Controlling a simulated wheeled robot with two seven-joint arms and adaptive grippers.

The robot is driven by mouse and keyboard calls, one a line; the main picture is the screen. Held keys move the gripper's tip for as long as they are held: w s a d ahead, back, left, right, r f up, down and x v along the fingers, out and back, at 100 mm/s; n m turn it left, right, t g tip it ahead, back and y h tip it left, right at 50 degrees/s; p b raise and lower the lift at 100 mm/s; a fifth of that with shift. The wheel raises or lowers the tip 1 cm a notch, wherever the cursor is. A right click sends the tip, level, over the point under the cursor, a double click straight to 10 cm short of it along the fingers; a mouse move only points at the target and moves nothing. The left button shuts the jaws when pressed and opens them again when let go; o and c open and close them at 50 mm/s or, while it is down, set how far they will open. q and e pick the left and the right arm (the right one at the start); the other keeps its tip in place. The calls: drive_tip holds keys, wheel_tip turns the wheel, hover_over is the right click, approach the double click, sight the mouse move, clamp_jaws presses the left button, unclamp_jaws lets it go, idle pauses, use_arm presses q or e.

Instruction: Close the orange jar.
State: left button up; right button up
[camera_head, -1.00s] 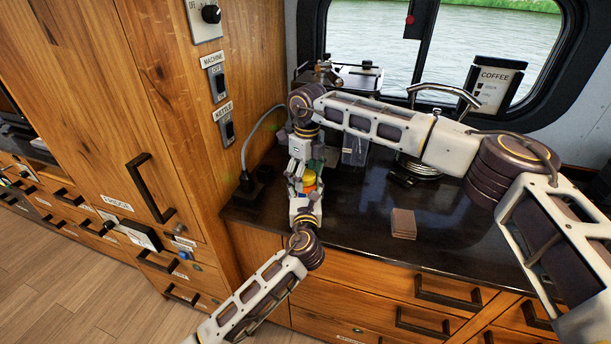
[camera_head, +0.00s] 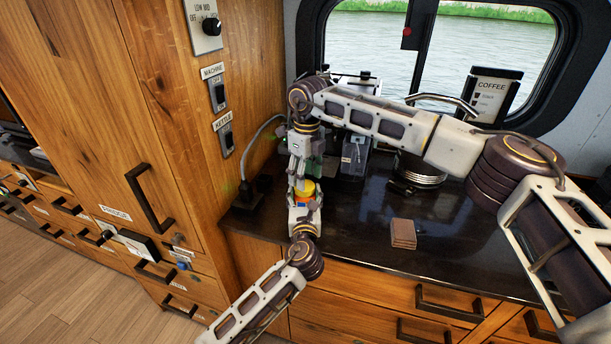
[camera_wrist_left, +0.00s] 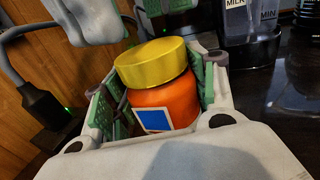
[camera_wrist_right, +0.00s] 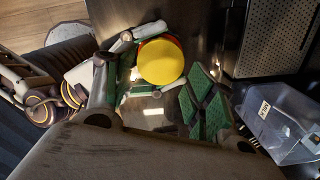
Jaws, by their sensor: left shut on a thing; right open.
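The orange jar (camera_wrist_left: 165,107) stands roughly upright between the green-padded fingers of my left gripper (camera_head: 303,204), which is shut on it. A blue and white label shows on its side. The yellow lid (camera_wrist_left: 152,63) sits on top of the jar and looks slightly tilted; whether it is screwed tight I cannot tell. The lid also shows in the head view (camera_head: 303,187) and the right wrist view (camera_wrist_right: 161,61). My right gripper (camera_head: 301,170) is open and empty just above the lid, apart from it.
The dark counter (camera_head: 350,220) lies below both grippers. A brown stack of coasters (camera_head: 403,233) is on it to the right. A clear milk container (camera_head: 354,155) stands behind. A wooden wall (camera_head: 240,90) with switches and a black plug (camera_head: 250,190) is close on the left.

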drive_tip(key=c, duration=0.8)
drive_tip(key=shift+o, duration=0.2)
drive_tip(key=shift+r, duration=0.1)
drive_tip(key=shift+r, duration=1.95)
